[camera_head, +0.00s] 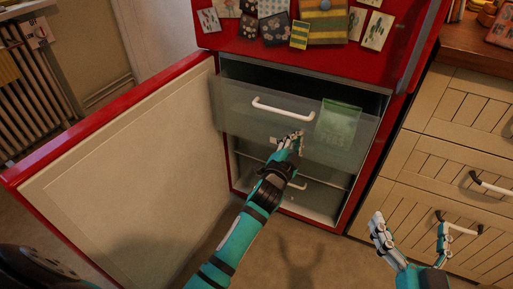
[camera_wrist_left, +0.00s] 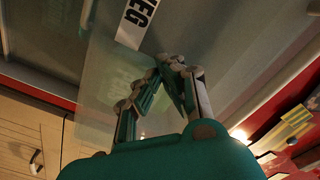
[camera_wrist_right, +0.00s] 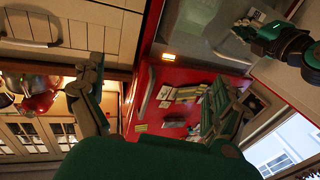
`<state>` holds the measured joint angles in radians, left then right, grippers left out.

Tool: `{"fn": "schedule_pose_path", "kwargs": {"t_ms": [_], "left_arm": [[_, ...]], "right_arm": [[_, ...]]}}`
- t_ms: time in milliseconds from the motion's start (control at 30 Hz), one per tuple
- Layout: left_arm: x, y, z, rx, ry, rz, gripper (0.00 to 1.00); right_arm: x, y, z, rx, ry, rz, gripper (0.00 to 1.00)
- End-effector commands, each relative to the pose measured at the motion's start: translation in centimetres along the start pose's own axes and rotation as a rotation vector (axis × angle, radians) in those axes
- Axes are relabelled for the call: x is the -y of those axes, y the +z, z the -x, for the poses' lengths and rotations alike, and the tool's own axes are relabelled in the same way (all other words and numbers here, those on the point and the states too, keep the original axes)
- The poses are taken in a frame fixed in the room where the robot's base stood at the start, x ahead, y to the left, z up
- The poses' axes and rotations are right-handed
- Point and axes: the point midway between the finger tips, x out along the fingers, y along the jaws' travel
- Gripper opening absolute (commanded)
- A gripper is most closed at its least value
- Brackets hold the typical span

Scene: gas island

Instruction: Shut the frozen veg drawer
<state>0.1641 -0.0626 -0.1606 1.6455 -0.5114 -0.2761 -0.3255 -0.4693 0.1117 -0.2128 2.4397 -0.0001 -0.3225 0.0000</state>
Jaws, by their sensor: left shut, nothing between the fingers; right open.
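The top freezer drawer (camera_head: 240,118) is grey and translucent and stands pulled out of the red freezer, with an open gap behind its front. Its white handle (camera_head: 283,108) runs across the upper front, and a pale green patch (camera_head: 338,126) shows on the right. The left wrist view shows a white label (camera_wrist_left: 137,22) reading "EG", partly cut off. My left gripper (camera_head: 296,138) is shut and empty at the drawer front, below the handle; I cannot tell if it touches. My right gripper (camera_head: 410,226) is open and empty, lower right, away from the drawer.
The red freezer door (camera_head: 120,150) stands wide open on the left. A lower compartment with another white handle (camera_head: 318,184) is beneath the drawer. Wooden cabinet drawers (camera_head: 440,165) with handles stand at the right. Magnets and pictures (camera_head: 326,22) cover the red door above.

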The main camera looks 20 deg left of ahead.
Motion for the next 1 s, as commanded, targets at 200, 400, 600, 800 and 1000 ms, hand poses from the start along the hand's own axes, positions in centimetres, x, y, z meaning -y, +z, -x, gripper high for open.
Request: {"fn": "schedule_pose_path", "kwargs": {"t_ms": [200, 400, 600, 800, 1000], "left_arm": [[0.0, 0.0, -1.3, 0.000, 0.000, 0.000, 0.00], [0.0, 0.0, -2.3, 0.000, 0.000, 0.000, 0.00], [0.0, 0.0, -3.3, 0.000, 0.000, 0.000, 0.00], [0.0, 0.0, -4.1, 0.000, 0.000, 0.000, 0.00], [-0.1, 0.0, -4.8, 0.000, 0.000, 0.000, 0.00]], "right_arm": [[0.1, -1.5, -0.3, -0.083, -0.003, -0.001, 1.00], [0.3, -2.7, -0.2, -0.152, -0.006, -0.003, 1.00], [0.4, -3.8, 0.0, -0.220, -0.010, -0.005, 1.00], [0.6, -5.0, 0.2, -0.290, -0.013, -0.007, 1.00], [0.7, -6.2, 0.6, -0.359, -0.017, -0.010, 1.00]]}}
